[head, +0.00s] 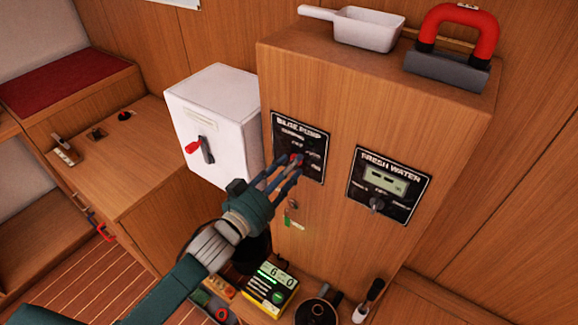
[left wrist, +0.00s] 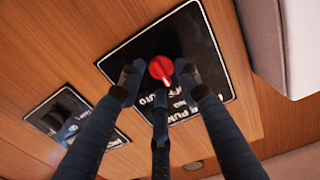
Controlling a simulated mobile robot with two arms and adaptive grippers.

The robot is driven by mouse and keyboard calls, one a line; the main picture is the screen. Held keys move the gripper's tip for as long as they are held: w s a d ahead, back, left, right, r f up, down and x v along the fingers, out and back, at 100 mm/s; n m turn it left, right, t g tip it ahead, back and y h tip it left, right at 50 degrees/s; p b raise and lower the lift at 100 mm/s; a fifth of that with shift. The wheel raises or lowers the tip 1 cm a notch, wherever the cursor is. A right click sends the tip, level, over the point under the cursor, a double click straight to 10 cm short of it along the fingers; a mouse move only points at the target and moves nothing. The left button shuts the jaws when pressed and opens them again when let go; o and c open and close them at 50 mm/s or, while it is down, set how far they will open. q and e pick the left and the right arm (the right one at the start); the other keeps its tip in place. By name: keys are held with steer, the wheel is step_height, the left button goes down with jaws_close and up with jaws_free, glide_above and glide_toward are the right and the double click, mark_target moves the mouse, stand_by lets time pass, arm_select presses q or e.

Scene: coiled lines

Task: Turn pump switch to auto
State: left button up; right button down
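The bilge pump panel (head: 313,166), a black plate with white lettering, is on the front of the wooden cabinet. Its red round switch knob (left wrist: 161,68) shows in the left wrist view, with a pale pointer mark towards the lower right. My left gripper (head: 288,170) is at this panel. In the left wrist view its three dark fingers (left wrist: 160,82) stand apart around the knob, tips close to it; contact is not clear. The fingers hide part of the lettering, including around the word AUTO. My right gripper is not in view.
The fresh water panel (head: 388,187) is right of the bilge panel. A white box (head: 215,120) with a red-handled switch stands left. A white scoop (head: 367,30) and a red-handled tool (head: 448,68) lie on the cabinet top.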

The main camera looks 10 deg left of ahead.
arm_select(q)
steer(key=c, duration=0.7)
jaws_close()
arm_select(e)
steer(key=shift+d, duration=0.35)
arm_select(q)
steer(key=m+p, duration=0.1)
steer(key=m, duration=0.7)
steer(key=shift+f+m, duration=0.15)
steer(key=shift+m, duration=0.15)
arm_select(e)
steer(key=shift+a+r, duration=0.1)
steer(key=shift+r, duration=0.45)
